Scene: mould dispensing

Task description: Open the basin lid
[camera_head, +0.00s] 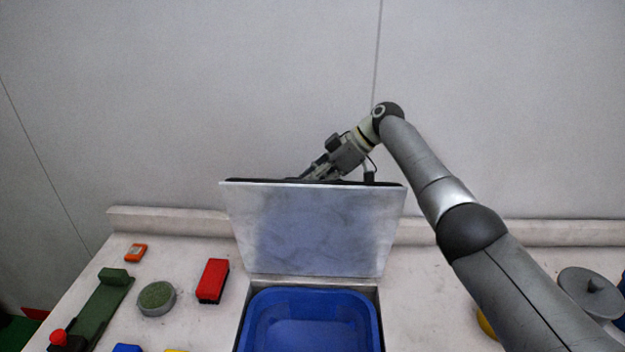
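The basin lid (312,230) is a grey metal panel standing raised at the back edge of the basin, with its underside facing me. The blue basin (312,296) is uncovered below it, set in a metal frame. My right arm comes in from the right and reaches over to the lid's top edge. My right gripper (318,171) is at or just behind that top edge; its fingertips are partly hidden by the lid, so I cannot tell whether they grip it. My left gripper is not in view.
Left on the table are a red block (212,281), a round green-topped dish (156,298), a green device (103,305) and an orange item (136,253). A grey round lid with a knob (590,291) is at the right. A wall stands behind the table.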

